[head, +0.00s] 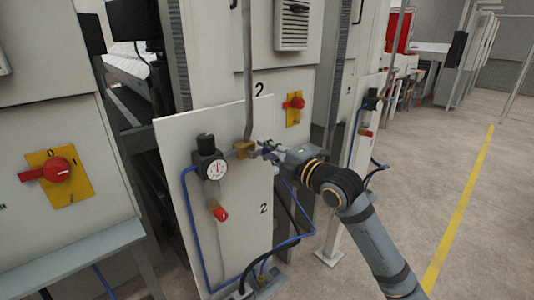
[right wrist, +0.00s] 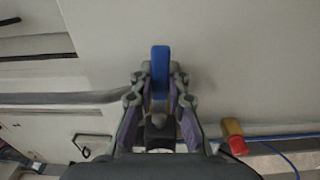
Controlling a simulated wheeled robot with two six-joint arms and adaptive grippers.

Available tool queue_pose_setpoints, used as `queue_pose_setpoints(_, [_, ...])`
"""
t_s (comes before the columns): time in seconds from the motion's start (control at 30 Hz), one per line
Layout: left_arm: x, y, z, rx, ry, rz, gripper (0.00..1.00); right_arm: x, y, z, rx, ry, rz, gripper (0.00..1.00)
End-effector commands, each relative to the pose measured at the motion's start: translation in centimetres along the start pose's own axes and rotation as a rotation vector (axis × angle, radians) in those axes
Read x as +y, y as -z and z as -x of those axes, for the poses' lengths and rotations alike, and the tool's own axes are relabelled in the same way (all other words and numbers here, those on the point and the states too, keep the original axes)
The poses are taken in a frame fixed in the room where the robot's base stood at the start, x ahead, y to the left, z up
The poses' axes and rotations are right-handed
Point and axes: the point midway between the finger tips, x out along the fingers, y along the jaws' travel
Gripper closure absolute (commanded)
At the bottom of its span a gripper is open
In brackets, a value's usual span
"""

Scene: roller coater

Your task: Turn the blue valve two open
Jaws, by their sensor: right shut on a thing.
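The blue valve handle (right wrist: 160,62) shows in the right wrist view, its blue end standing out past my fingertips. My right gripper (right wrist: 160,78) is shut on it, one finger on each side. In the head view my right gripper (head: 262,149) reaches in from the right to the brass valve body (head: 245,150) on the pipe of the panel marked 2 (head: 238,205). The handle is mostly hidden behind the fingers there, so its angle to the pipe cannot be told. My left gripper is not in view.
A regulator with a round gauge (head: 214,168) sits left of the valve, with a red knob (head: 219,212) below. Blue hoses (head: 195,235) run down the panel. Red rotary switches on yellow plates (head: 293,110) are on the cabinets. Open floor (head: 420,160) lies to the right.

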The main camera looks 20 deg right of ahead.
Motion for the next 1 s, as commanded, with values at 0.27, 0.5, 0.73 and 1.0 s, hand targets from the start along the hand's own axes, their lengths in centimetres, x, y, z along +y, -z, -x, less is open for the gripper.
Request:
queue_pose_setpoints(0.27, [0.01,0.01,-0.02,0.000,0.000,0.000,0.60,0.15,-0.02,0.00,-0.001,0.003,0.054,1.00])
queue_pose_setpoints(0.5, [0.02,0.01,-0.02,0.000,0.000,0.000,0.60,0.18,-0.01,0.00,-0.001,0.003,0.061,1.00])
queue_pose_setpoints(0.73, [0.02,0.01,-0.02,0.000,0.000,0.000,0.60,0.19,-0.01,0.00,-0.001,0.002,0.061,0.79])
queue_pose_setpoints(1.0, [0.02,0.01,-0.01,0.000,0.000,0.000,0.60,0.24,0.00,0.00,0.000,0.001,0.059,0.61])
